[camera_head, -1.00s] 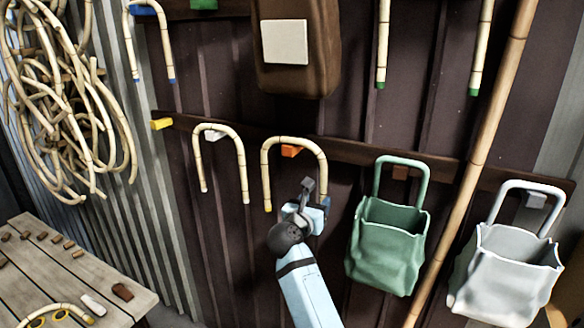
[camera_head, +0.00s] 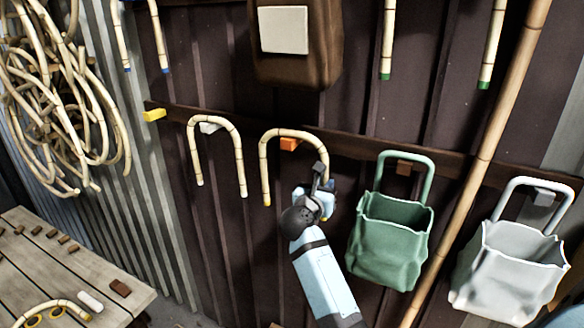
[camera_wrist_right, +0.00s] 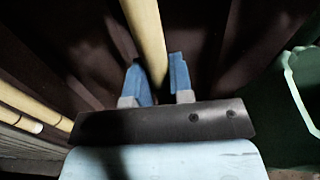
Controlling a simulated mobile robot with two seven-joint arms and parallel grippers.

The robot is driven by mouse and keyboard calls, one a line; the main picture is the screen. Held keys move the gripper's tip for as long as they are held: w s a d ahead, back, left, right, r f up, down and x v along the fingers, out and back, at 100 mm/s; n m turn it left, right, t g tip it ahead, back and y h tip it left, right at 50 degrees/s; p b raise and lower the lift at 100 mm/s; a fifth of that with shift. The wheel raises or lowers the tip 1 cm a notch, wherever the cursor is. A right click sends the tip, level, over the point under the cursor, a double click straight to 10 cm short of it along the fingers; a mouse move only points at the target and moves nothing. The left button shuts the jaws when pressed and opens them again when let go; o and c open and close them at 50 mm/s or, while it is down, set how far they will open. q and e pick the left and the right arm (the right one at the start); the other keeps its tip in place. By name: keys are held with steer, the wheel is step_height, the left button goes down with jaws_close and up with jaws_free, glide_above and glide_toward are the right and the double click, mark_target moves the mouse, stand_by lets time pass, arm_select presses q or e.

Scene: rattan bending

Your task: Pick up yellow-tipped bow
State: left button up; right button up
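The yellow-tipped bow (camera_head: 292,134) is a pale cane arch hanging on an orange peg (camera_head: 290,144). Its left leg ends in a yellow tip. My left gripper is not in view.
A white-tipped bow (camera_head: 215,122) hangs just left on a white peg. A green basket (camera_head: 385,250) hangs close on the right, with a grey basket (camera_head: 510,270) beyond. A bamboo pole (camera_head: 480,160) leans between them. A wooden table (camera_head: 60,270) is at lower left.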

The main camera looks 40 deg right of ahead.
mark_target(325, 153)
steer(key=shift+f, duration=0.15)
jaws_close()
step_height(325, 153, up, 10)
steer(key=shift+w+r+b, duration=0.1)
steer(key=shift+b, duration=0.4)
